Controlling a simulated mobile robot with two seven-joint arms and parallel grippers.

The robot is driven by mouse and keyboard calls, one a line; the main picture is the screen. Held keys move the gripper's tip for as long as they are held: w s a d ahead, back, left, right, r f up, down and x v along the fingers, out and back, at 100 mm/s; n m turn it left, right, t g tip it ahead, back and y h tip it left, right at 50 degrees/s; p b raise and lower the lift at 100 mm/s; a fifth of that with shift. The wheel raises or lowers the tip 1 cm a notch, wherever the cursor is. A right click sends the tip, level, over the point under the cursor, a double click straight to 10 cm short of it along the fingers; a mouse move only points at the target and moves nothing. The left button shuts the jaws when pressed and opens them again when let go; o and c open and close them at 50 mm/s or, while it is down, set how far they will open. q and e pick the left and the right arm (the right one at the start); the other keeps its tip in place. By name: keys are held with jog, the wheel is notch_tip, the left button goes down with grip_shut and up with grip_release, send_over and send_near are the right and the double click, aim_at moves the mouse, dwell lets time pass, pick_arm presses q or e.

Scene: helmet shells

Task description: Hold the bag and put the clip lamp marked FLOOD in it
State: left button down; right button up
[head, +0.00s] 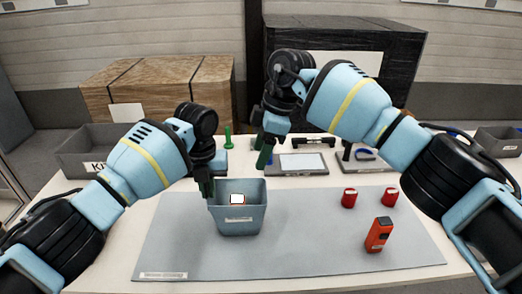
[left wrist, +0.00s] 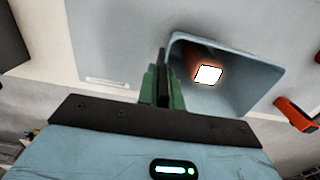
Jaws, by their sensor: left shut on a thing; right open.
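The blue-grey open-topped bag (head: 239,222) stands upright on the grey mat. My left gripper (head: 207,188) is shut on its left rim; in the left wrist view the green fingers (left wrist: 163,88) meet at the wall of the bag (left wrist: 258,72). Inside the bag lies an orange-red clip lamp with a bright white face (left wrist: 207,74), which also shows in the head view (head: 237,199). My right gripper (head: 265,156) is open and empty, above and behind the bag. Another orange lamp (head: 378,235) stands at the mat's right. No lamp's marking is readable.
Two red cylinders (head: 349,198) (head: 389,197) stand on the mat (head: 310,245) right of the bag. A flat tray (head: 303,163), a green peg (head: 228,138) and a grey bin (head: 75,160) are behind. The mat's front middle is clear.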

pick_arm(q)
jog(key=shift+f, duration=0.1)
jog(key=c, duration=1.5)
grip_release()
notch_tip(320, 180, up, 12)
jog(key=shift+r, duration=0.1)
notch_tip(320, 180, up, 7)
jog(key=shift+f+p, duration=0.1)
jog(key=shift+p, duration=0.65)
pick_arm(e)
jog(key=shift+t, duration=0.3)
notch_tip(320, 180, up, 4)
jog(key=shift+s+r, duration=0.15)
